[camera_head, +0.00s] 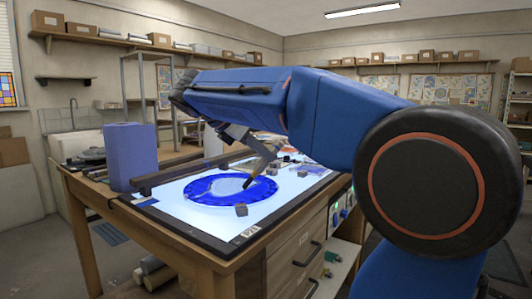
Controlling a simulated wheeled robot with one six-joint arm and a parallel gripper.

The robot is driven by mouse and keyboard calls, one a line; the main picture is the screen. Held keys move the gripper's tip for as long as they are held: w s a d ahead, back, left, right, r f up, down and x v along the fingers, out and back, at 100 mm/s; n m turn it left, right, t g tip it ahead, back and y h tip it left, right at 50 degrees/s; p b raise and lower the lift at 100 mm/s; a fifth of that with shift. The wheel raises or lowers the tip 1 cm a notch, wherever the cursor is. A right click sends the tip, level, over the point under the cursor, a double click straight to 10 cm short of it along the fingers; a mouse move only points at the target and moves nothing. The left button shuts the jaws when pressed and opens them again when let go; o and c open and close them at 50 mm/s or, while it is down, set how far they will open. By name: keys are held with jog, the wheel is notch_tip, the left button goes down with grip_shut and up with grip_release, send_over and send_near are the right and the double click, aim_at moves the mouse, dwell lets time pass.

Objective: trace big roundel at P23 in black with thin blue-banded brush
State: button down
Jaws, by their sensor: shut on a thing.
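The big roundel (200,191) is a round glass disc with a deep blue rim and a paler middle. It lies flat on the lit white panel (165,206) of the bench. A label (250,231) on the panel's front edge seems to read P23. My gripper (266,149) is above the roundel's right part, partly hidden by my blue arm. It is shut on a slim brush (258,169), held tilted with its dark tip low over the roundel. I cannot tell whether the tip touches the glass. The brush's blue band is not discernible, nor any black line.
A tall blue-violet block (130,157) stands at the bench's left. More glass pieces (305,168) lie at the right. My arm covers much of the right side.

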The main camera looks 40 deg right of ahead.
jog(key=shift+a, duration=0.25)
jog(key=shift+s+a+f, duration=0.1)
jog(key=shift+s+a, duration=0.1)
jog(key=shift+a, duration=0.4)
jog(key=shift+s+a+f, duration=0.1)
jog(key=shift+s+a, duration=0.1)
jog(key=shift+a, duration=0.4)
jog(key=shift+a, duration=0.1)
jog(key=shift+s+a+r, duration=0.1)
jog(key=shift+s+a, duration=0.05)
jog(key=shift+a, duration=1.1)
jog(key=shift+a, duration=0.1)
jog(key=w+a, duration=0.3)
jog(key=shift+w, duration=0.15)
